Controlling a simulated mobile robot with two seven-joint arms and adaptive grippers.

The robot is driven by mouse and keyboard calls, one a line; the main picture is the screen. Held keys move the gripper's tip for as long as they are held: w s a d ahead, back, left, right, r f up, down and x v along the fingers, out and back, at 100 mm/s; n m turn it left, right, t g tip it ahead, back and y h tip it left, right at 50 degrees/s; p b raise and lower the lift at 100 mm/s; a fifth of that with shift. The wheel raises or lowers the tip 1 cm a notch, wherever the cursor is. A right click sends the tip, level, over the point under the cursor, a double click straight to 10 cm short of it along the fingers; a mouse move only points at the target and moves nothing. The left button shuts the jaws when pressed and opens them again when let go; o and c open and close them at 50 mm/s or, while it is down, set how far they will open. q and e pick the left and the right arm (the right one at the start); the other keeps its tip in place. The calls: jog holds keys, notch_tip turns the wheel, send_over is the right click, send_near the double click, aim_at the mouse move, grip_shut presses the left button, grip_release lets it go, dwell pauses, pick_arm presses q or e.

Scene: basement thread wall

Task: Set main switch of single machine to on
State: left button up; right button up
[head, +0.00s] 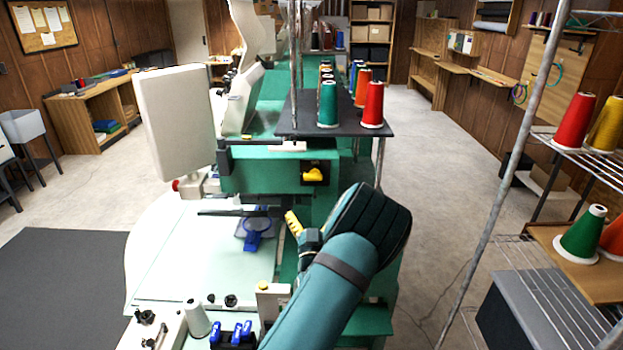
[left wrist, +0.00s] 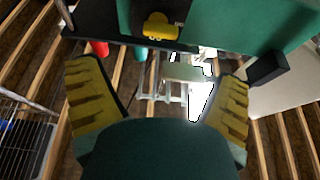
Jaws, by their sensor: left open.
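The main switch (head: 313,174) is a yellow knob on a dark plate, set in the front of the green single machine (head: 262,172). In the left wrist view the yellow switch (left wrist: 160,26) shows near the top, beyond the fingertips and apart from them. My left gripper (left wrist: 160,88) is open, with its two yellow fingers wide apart and nothing between them. In the head view a yellow finger of the left gripper (head: 293,223) shows below and left of the switch; the rest is hidden behind my arm. My right gripper is not in view.
A dark shelf (head: 300,122) with thread cones overhangs the switch. A white panel (head: 176,118) stands at left, above the pale machine table (head: 180,275) with a blue hoop (head: 254,232). A wire rack (head: 585,150) with cones is at right. Floor between is clear.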

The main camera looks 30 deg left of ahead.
aim_at(313, 180)
pick_arm(q)
jog(key=p+x, duration=0.2)
jog(key=x, duration=0.9)
jog(key=shift+w+a, duration=0.2)
jog(key=shift+a, duration=0.05)
jog(key=c, duration=1.2)
